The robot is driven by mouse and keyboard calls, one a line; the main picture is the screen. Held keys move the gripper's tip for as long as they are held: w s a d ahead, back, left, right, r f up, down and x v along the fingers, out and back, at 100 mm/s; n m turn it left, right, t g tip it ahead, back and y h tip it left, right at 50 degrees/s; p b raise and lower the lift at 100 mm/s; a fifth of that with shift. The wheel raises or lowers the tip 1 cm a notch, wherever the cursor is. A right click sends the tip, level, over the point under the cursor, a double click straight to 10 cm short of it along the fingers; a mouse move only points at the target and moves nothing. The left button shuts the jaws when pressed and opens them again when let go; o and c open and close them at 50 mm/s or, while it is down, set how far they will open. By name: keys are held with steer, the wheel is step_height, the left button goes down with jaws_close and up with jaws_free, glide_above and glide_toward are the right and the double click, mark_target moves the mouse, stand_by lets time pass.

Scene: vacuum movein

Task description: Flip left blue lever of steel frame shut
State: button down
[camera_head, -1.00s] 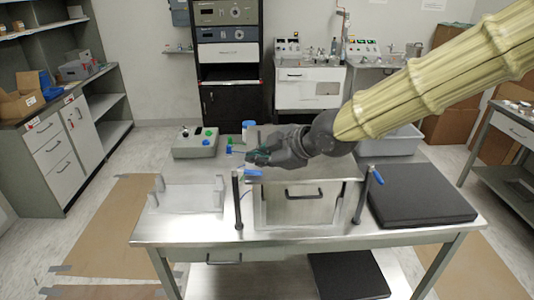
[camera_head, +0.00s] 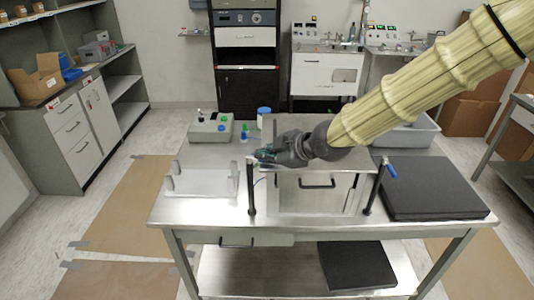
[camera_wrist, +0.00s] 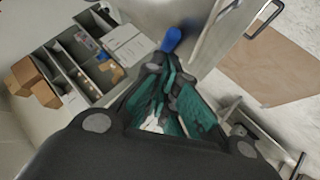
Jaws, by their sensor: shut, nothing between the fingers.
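The steel frame (camera_head: 285,196) stands on the metal table with a black post at each side. The right blue lever (camera_head: 391,171) hangs from the top of the right post. My gripper (camera_head: 259,156) is at the top of the left post (camera_head: 251,190), with its fingers pointing left. The left blue lever is hidden behind or under my gripper in the head view. In the wrist view a blue lever (camera_wrist: 172,39) shows just beyond my teal-padded fingers, which are shut with nothing held. I cannot tell whether they touch it.
A clear tray-like fixture (camera_head: 205,181) lies left of the frame. A grey button box (camera_head: 211,128) and a blue-capped jar (camera_head: 263,117) stand behind. A black slab (camera_head: 433,187) lies at right. The table's front left is clear.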

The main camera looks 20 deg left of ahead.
steer(key=shift+w+d+p, duration=0.2)
steer(key=shift+w+p, duration=0.1)
steer(key=shift+w, duration=0.55)
steer(key=shift+s+a, duration=0.1)
steer(key=shift+s, duration=0.1)
